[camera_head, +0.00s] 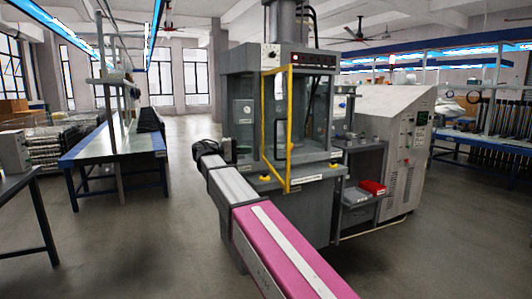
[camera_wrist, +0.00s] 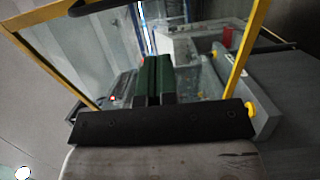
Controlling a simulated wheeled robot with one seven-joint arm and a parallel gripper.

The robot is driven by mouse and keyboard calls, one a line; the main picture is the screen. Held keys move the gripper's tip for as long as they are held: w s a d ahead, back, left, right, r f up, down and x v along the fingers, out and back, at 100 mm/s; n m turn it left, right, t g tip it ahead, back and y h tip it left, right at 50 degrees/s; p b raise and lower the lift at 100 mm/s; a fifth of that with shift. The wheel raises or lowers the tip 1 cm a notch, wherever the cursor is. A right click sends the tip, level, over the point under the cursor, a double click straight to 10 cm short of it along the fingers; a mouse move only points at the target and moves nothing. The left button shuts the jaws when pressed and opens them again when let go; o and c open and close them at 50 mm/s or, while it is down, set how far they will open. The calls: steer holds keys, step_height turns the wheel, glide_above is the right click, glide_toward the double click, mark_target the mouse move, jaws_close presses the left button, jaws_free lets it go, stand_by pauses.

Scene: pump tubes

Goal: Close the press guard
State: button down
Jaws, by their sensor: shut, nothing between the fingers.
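The press guard (camera_head: 289,125) is a clear panel in a yellow frame on the front of the grey press (camera_head: 302,58). In the head view it stands swung out at an angle from the press, with a dark handle (camera_head: 278,131) on it. In the wrist view its yellow frame (camera_wrist: 247,47) crosses both sides, and a black handle (camera_wrist: 95,6) shows at the top edge. My gripper (camera_wrist: 153,62) has dark green fingers, shut together and empty, pointing toward the panel area. I cannot tell whether they touch it. In the head view the fingers are not clearly seen.
A side shelf with a red bin (camera_head: 372,187) stands right of the press, beside a light grey cabinet (camera_head: 397,130). A blue-edged workbench (camera_head: 110,148) is at the left. The floor between bench and press is clear.

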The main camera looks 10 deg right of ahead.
steer(key=d, duration=1.3)
steer(key=shift+w+d, duration=0.2)
steer(key=shift+w, duration=0.25)
steer(key=shift+d, duration=0.15)
